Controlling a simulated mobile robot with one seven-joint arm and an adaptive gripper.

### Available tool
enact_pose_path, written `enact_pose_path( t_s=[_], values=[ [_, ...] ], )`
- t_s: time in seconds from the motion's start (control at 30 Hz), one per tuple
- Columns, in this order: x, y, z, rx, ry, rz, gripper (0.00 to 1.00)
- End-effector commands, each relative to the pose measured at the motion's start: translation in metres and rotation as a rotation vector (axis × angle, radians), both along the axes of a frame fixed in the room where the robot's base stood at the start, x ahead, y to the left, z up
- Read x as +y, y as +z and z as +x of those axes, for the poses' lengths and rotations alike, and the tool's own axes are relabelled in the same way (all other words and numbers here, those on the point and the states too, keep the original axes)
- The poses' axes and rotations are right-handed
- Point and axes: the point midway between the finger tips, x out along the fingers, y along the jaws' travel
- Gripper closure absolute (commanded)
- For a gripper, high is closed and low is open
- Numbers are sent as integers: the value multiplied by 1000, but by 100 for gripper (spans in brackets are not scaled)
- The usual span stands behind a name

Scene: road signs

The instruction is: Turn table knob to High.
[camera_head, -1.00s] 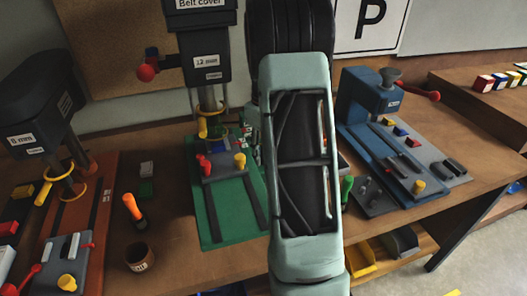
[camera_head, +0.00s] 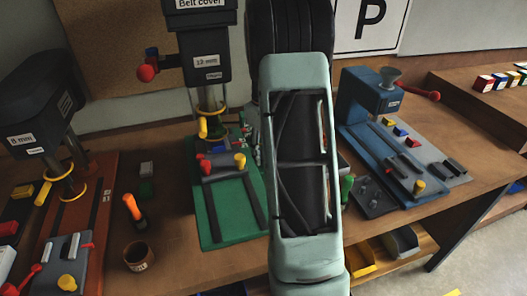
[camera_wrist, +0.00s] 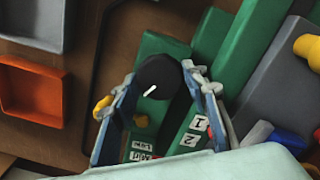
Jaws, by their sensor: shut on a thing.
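In the wrist view a round black knob (camera_wrist: 160,92) with a white pointer line sits on a green base (camera_wrist: 150,48). The pointer line slants toward the lower left. My gripper (camera_wrist: 158,74) has a finger on each side of the knob and is shut on it. Labels "1" and "2" (camera_wrist: 193,133) show below right of the knob. Smaller word labels (camera_wrist: 141,151) below it are partly hidden and hard to read. In the head view my arm hides the knob and gripper.
Drill presses stand on a green base (camera_head: 215,225) and a brown base at the left. A blue machine (camera_head: 368,95) stands right of my arm. An orange-handled tool (camera_head: 132,208) and a brown cup (camera_head: 139,256) are on the workbench. An orange tray (camera_wrist: 32,92) shows in the wrist view.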

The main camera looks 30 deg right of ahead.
Motion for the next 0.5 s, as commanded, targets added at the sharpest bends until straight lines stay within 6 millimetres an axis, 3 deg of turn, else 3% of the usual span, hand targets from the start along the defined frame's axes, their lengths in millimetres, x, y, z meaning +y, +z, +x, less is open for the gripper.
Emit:
enact_pose_path(
  t_s=[0.3,0.33,0.5],
  values=[
    [1,-2,-2,6,-4,3,83],
    [1,-2,-2,6,-4,3,56],
    [1,-2,-1,4,-2,3,42]
  ],
)
